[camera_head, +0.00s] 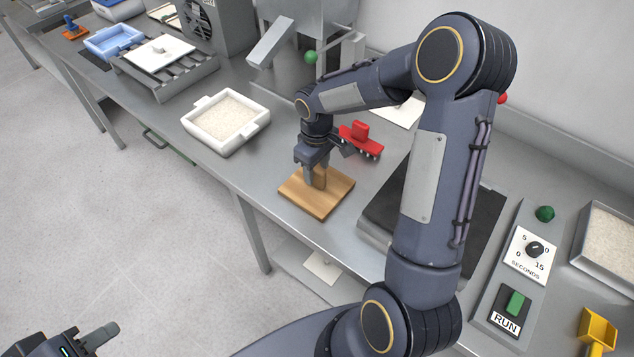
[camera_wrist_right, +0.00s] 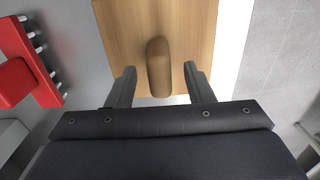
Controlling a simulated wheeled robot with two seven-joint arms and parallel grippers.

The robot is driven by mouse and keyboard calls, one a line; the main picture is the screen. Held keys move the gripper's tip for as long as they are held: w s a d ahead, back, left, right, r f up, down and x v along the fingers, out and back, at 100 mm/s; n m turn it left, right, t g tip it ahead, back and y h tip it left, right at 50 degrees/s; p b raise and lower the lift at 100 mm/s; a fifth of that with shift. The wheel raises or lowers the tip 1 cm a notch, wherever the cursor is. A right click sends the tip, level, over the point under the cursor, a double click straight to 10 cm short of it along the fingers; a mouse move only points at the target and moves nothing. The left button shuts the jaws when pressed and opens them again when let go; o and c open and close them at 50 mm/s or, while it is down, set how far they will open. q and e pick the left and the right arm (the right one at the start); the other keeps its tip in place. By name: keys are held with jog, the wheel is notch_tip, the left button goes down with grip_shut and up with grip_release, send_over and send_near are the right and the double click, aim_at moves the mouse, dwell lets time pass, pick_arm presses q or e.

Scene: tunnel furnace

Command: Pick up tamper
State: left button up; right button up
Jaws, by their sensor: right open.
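The tamper is a square wooden board (camera_head: 305,200) with an upright wooden handle (camera_wrist_right: 158,68), lying flat on the steel bench. My right gripper (camera_head: 316,178) is above the board, pointing down at the handle. In the right wrist view my right gripper (camera_wrist_right: 160,75) is open, with one finger on each side of the handle and a gap to both. The fingers partly hide the handle in the head view. My left gripper (camera_head: 88,342) is low at the left edge, away from the bench and partly cut off; its jaw opening does not show clearly.
A red tool with pegs (camera_head: 361,140) lies close behind the tamper. A white tray of grains (camera_head: 222,120) stands to the left. A yellow scoop (camera_head: 597,328) is at far right.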

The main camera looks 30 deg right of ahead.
notch_tip(320, 180, down, 2)
jog(key=shift+f, duration=0.2)
jog(key=shift+r, duration=0.1)
grip_shut()
